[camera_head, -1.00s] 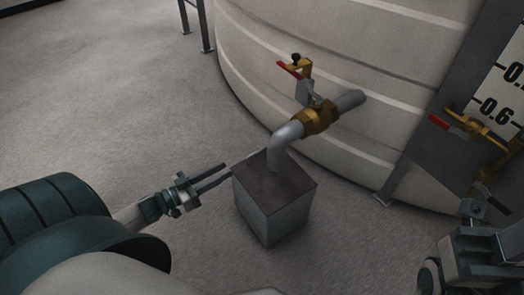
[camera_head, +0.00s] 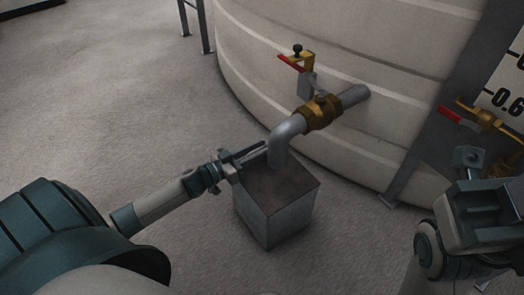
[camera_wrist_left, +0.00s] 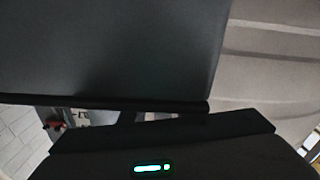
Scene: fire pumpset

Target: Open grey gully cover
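The grey gully is a box (camera_head: 272,222) on the floor with a flat, darker grey-brown cover (camera_head: 285,188) on top, lying closed. My left gripper (camera_head: 266,149) is at the cover's back left edge, beside the bent pipe, its two fingers apart. I cannot tell whether the fingers touch the cover. In the left wrist view a large dark grey panel (camera_wrist_left: 120,50), probably the gully's side or cover, fills the upper left. The fingers are hard to make out there. My right gripper (camera_head: 468,160) is at the lower right, and its finger opening is unclear.
A grey pipe (camera_head: 288,132) with a brass valve (camera_head: 321,113) and red handle (camera_head: 292,64) runs from the large pale tank (camera_head: 400,100) down to the gully. Another red-handled valve (camera_head: 462,117) is at right. The floor at left is clear.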

